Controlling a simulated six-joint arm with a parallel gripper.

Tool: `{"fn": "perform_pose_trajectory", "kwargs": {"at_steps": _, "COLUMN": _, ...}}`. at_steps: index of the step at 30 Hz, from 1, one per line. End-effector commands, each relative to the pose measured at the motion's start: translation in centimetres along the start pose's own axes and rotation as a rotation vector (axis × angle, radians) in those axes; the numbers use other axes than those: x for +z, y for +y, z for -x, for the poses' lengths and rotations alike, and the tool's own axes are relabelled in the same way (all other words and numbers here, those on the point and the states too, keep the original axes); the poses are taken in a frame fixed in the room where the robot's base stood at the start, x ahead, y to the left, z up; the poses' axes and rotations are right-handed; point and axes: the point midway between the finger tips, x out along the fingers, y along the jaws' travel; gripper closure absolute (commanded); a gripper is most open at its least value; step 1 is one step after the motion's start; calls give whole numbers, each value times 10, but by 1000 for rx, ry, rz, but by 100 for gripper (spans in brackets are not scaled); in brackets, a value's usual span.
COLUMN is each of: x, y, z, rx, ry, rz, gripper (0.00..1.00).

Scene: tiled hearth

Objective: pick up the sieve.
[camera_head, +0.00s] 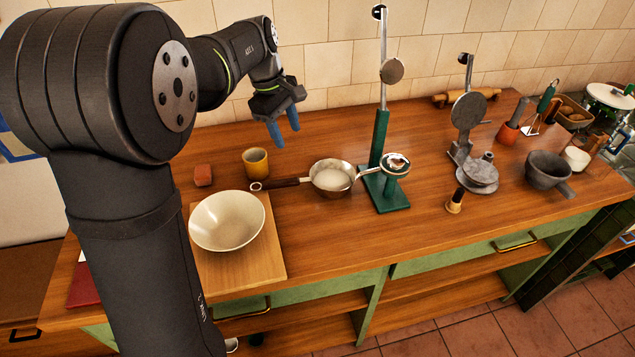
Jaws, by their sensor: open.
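The sieve (332,180) lies on the wooden counter, a round metal bowl with a pale inside. Its dark wooden handle (285,182) points left and ends in a metal ring. Its right side is close to the green stand; I cannot tell if they touch. My gripper (285,134) has blue fingers pointing down. It is open and empty, in the air behind and left of the sieve's bowl.
A cream bowl (228,222) sits on a wooden board (266,262) in front. The tall green stand (379,140) rises at the right. Counter (330,235) in front of the sieve is clear.

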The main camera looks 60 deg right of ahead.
Motion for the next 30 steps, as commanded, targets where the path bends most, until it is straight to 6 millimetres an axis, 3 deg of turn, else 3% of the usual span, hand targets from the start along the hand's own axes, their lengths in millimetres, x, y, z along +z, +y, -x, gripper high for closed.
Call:
{"fn": "perform_pose_trajectory", "kwargs": {"at_steps": 3, "x": -24, "y": -24, "z": 3, "rx": 56, "ry": -66, "rz": 324, "gripper": 53}}
{"fn": "perform_pose_trajectory", "kwargs": {"at_steps": 10, "x": -45, "y": -47, "z": 5, "rx": 108, "ry": -151, "rz": 687, "gripper": 53}}
{"fn": "perform_pose_trajectory", "kwargs": {"at_steps": 16, "x": -44, "y": -46, "z": -14, "rx": 109, "ry": -165, "rz": 733, "gripper": 53}}
{"fn": "perform_pose_trajectory", "kwargs": {"at_steps": 24, "x": -37, "y": -36, "z": -72, "rx": 108, "ry": -164, "rz": 730, "gripper": 53}}
{"fn": "perform_pose_trajectory", "kwargs": {"at_steps": 30, "x": -34, "y": -31, "z": -105, "rx": 110, "ry": -162, "rz": 729, "gripper": 53}}
